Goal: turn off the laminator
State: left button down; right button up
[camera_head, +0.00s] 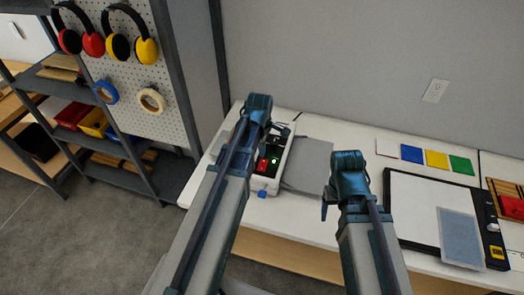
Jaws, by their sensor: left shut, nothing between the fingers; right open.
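The laminator (263,184) is a white-edged unit with a dark top panel, standing on the white table left of centre. A red switch (262,165) and a lit green light (275,161) show on its panel. A grey flat sheet or tray (310,165) lies against its right side. My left gripper (282,131) is shut and empty, above the far part of the laminator; my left arm hides the laminator's left side. My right gripper (326,205) is open and empty, right of the laminator by the grey sheet. Its fingers are only partly visible.
A paper trimmer (407,226) with a dark frame lies on the table (312,127) at the right. Blue, yellow and green squares (437,159) lie behind it. A pegboard (140,70) with ear defenders and tape rolls stands at the left, beside shelves with bins.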

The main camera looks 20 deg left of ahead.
aim_at(263, 161)
pick_arm(q)
jog(key=shift+w+f+b, duration=0.15)
jog(key=shift+f+b, duration=0.65)
jog(key=shift+f, duration=0.3)
jog(key=shift+w+f+b, duration=0.1)
jog(key=shift+f+b, duration=0.7)
jog(key=shift+f, duration=0.25)
jog(key=shift+w+f+b, duration=0.1)
jog(key=shift+f+b, duration=0.2)
jog(key=shift+b, duration=0.05)
jog(key=shift+r, duration=0.2)
jog(key=shift+s+p, duration=0.3)
jog(key=shift+s, duration=0.15)
jog(key=shift+s+r, duration=0.15)
jog(key=shift+s, duration=0.3)
